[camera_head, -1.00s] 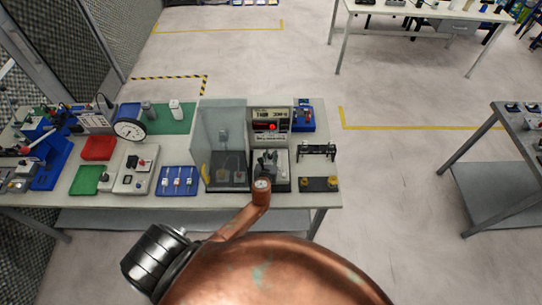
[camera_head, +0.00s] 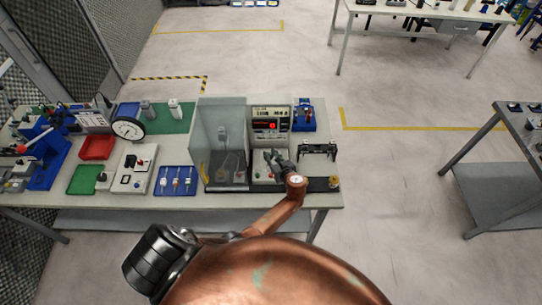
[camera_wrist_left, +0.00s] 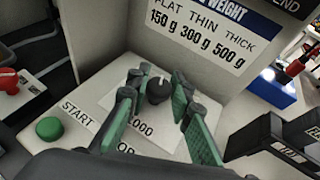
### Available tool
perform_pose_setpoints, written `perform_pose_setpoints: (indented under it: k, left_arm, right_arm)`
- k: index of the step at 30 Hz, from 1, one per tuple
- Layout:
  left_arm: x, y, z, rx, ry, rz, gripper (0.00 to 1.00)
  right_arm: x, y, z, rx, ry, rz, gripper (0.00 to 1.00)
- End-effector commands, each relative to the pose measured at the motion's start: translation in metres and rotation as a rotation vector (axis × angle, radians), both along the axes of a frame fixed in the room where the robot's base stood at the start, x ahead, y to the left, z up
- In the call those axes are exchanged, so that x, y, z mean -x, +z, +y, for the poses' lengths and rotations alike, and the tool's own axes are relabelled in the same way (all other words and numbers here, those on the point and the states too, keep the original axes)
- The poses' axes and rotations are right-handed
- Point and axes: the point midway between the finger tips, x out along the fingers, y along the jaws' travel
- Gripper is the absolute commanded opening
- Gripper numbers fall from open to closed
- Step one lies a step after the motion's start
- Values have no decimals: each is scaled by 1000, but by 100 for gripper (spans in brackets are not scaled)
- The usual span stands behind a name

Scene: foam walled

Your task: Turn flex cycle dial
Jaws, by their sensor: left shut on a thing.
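A black round dial with a pale pointer mark (camera_wrist_left: 158,89) stands on the white panel of a tester (camera_wrist_left: 178,45) in the left wrist view. My left gripper (camera_wrist_left: 158,92) has its green-padded fingers on either side of the dial and is shut on it. In the head view the tester (camera_head: 271,125) has a lit red display, and my left gripper (camera_head: 272,160) is at its front panel, hiding the dial there. A green START button (camera_wrist_left: 49,128) is left of the dial. My right gripper is in neither view.
A clear-walled enclosure (camera_head: 222,130) stands close on the left of the tester. A black stand (camera_head: 318,149) and a dark plate with a yellow knob (camera_head: 333,184) are on its right. A blue tray (camera_head: 176,181) lies farther left. Floor is clear right of the table.

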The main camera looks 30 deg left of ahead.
Motion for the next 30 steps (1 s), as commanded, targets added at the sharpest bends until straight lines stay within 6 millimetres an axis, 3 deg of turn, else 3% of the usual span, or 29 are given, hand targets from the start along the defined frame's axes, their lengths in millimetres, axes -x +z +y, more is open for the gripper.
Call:
perform_pose_setpoints:
  k: [12,13,18,21,30]
  left_arm:
    - [0,-1,-2,4,7,-1,0]
    - [0,-1,-2,4,7,-1,21]
    - [0,0,-1,2,7,0,32]
    - [0,0,0,1,8,0,38]
    - [2,1,-2,1,8,0,38]
  right_arm:
    - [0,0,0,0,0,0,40]
    - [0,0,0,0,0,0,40]
    - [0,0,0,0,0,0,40]
    - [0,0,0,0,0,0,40]
    - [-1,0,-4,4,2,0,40]
